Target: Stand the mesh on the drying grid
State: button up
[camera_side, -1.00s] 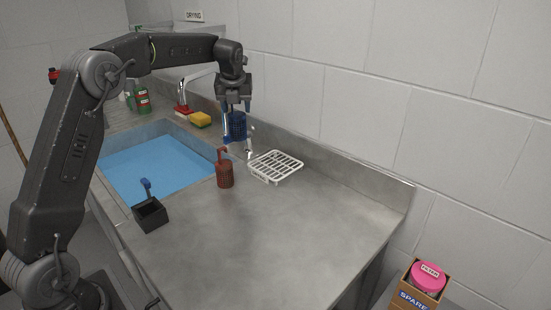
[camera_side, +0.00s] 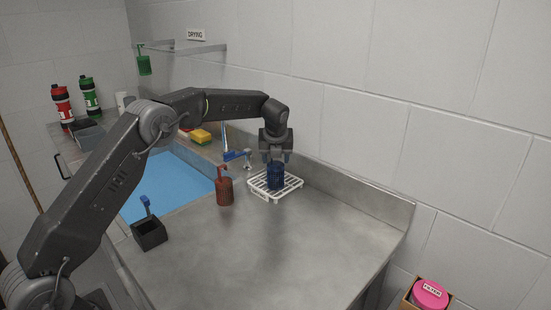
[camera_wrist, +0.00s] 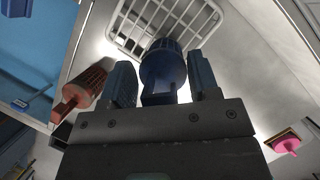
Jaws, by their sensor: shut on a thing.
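My gripper (camera_side: 276,156) points down and is shut on the blue mesh (camera_side: 275,179), a dark blue ribbed cylinder held upright. The mesh is over the white drying grid (camera_side: 257,185) on the counter, its lower end at or just above the bars; I cannot tell whether it touches. In the wrist view my gripper (camera_wrist: 162,82) has a finger on either side of the mesh (camera_wrist: 163,62). The white bars of the grid (camera_wrist: 150,14) show beyond it, and the mesh hides part of them.
A red-brown mesh with a hooked handle (camera_side: 225,191) stands left of the grid. A blue sink (camera_side: 158,185), a yellow sponge (camera_side: 201,136) and a tap (camera_side: 240,157) lie further left. A black box (camera_side: 150,235) stands in front. The counter's right side is clear; a wall rises behind.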

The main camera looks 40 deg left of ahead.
jog(key=shift+f, duration=0.3)
jog(key=shift+f, duration=0.15)
jog(key=o, duration=1.1)
jog(key=v, duration=1.2)
jog(key=shift+r, duration=0.2)
